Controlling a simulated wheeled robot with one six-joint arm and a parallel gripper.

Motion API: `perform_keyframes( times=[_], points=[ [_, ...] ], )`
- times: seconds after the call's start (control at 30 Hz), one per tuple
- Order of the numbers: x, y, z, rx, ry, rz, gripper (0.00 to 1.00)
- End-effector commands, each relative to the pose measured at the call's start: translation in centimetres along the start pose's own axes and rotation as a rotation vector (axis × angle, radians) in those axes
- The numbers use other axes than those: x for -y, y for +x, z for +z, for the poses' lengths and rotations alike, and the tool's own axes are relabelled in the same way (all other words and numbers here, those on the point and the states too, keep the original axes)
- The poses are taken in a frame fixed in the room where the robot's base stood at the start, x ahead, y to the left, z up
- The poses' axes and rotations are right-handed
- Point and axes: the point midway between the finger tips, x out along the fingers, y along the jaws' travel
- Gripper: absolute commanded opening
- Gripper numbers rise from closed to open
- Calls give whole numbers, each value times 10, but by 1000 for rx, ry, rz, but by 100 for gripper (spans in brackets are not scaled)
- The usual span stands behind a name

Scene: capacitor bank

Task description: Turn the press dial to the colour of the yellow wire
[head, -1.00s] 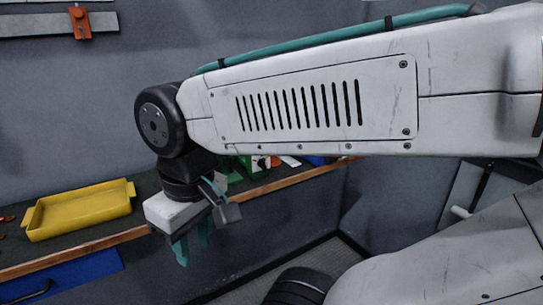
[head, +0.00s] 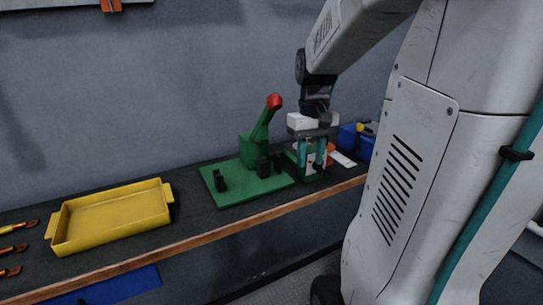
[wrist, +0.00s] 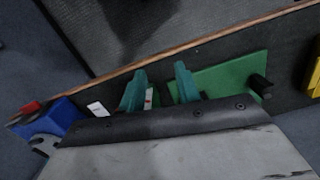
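The green press (head: 250,180) stands on the bench with a flat plate, black posts and a raised lever ending in a red knob. Its plate also shows in the wrist view (wrist: 215,78). My gripper (head: 312,166) is open, with two teal fingers pointing down just right of the press plate. It also shows in the wrist view (wrist: 161,68), with a gap between the fingers. A small white and red piece shows between them there, partly hidden. I cannot make out the dial's face or setting. I cannot identify a yellow wire.
A white card (head: 342,159) and a blue bin (head: 367,144) are right of my gripper. The wooden bench edge (head: 190,236) runs along the front. Bench between tray and press is clear.

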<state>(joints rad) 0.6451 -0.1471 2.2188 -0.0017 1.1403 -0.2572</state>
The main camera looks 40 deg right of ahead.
Motion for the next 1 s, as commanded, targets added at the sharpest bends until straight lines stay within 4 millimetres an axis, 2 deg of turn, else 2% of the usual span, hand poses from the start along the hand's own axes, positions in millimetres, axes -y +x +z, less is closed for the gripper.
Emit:
perform_keyframes(
  times=[0.03,0.1,0.23,0.37,0.73,1.0],
  points=[
    [-22,3,-16,0,6,-4,33],
    [-44,5,-33,-12,-16,-3,33],
    [-71,2,-59,-47,-90,11,33],
    [-74,4,-67,-65,-147,21,33],
    [-72,60,-70,-64,-152,20,33],
    [-73,76,-71,-67,-152,22,33]
  ],
)
